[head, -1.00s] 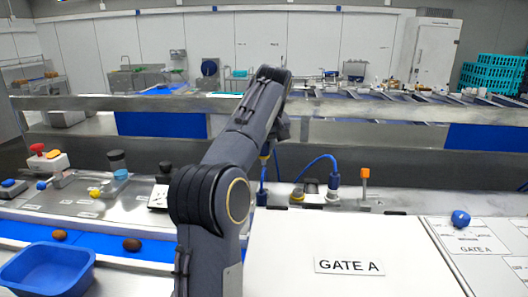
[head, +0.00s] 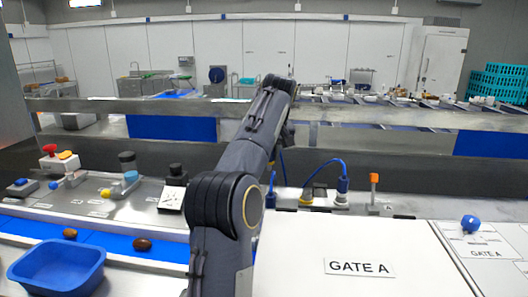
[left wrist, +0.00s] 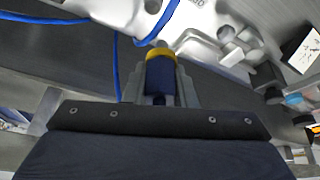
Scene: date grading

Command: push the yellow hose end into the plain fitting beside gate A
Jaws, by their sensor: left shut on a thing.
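The yellow hose end (left wrist: 160,76) is a dark blue plug with a yellow ring near its far end. In the left wrist view it sits between the fingers of my left gripper (left wrist: 160,90), which is shut on it. A short grey tip shows beyond the ring, close to a pale metal surface. I cannot tell whether it touches anything. In the head view the gripper and held end are hidden behind my left arm. The Gate A panel (head: 300,240) lies right of the arm. I cannot make out the plain fitting for certain. My right gripper is out of view.
Another blue connector (head: 270,190) stands beside my arm. An orange-topped post (head: 374,181) is to the right. A blue tub (head: 58,272) is at front left.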

